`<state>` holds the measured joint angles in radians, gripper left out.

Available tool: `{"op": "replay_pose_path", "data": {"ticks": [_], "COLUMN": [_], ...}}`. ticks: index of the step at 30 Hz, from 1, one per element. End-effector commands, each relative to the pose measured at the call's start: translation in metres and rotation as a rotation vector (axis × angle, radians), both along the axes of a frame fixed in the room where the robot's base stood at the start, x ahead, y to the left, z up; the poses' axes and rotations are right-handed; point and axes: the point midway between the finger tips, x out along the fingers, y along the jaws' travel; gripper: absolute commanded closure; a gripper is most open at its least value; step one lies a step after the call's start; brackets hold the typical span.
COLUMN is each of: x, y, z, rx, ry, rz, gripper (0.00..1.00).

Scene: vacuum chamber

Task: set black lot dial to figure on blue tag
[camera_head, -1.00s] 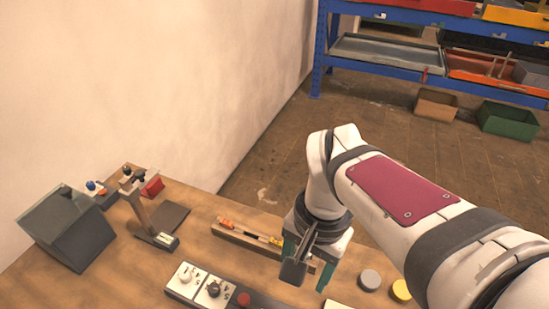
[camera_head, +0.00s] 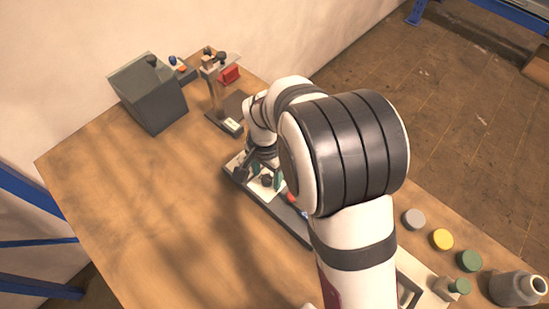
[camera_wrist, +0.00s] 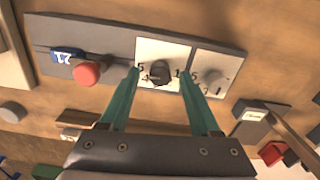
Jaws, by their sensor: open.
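The black dial (camera_wrist: 160,73) sits on a white plate (camera_wrist: 148,50) on a dark panel, with figures such as 5, 4 and 1 around it. It also shows in the head view (camera_head: 266,181), partly crowded by my arm. My gripper (camera_wrist: 158,72) is open, one teal finger left and one right of the black dial in the wrist view. Gaps show between fingers and dial; the height of the tips is hard to judge. The blue tag (camera_wrist: 66,56) carries white markings too small to read surely. It lies on the panel, left of the dial.
A red button (camera_wrist: 87,73) is beside the blue tag. A paler dial (camera_wrist: 212,82) is close right of my right finger. A stand (camera_head: 217,92) and grey box (camera_head: 150,95) are at the back. Bare table lies at the left.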

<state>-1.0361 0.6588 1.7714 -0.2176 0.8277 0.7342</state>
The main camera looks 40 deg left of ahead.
Motion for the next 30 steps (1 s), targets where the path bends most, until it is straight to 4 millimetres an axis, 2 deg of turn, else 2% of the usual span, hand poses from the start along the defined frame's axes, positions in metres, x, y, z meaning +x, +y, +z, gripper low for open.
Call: {"op": "replay_pose_path", "data": {"ticks": [9, 20, 30], "x": [0.0001, 0.0001, 0.0001], "y": [0.0, 0.0, 0.0001], "z": [-0.0041, -0.0037, -0.0035], "rx": [0.001, 0.001, 0.001], "ry": [0.0, 0.0, 0.0], "rz": [0.0, 0.0, 0.02], "gripper": [0.36, 1.0, 1.0]}}
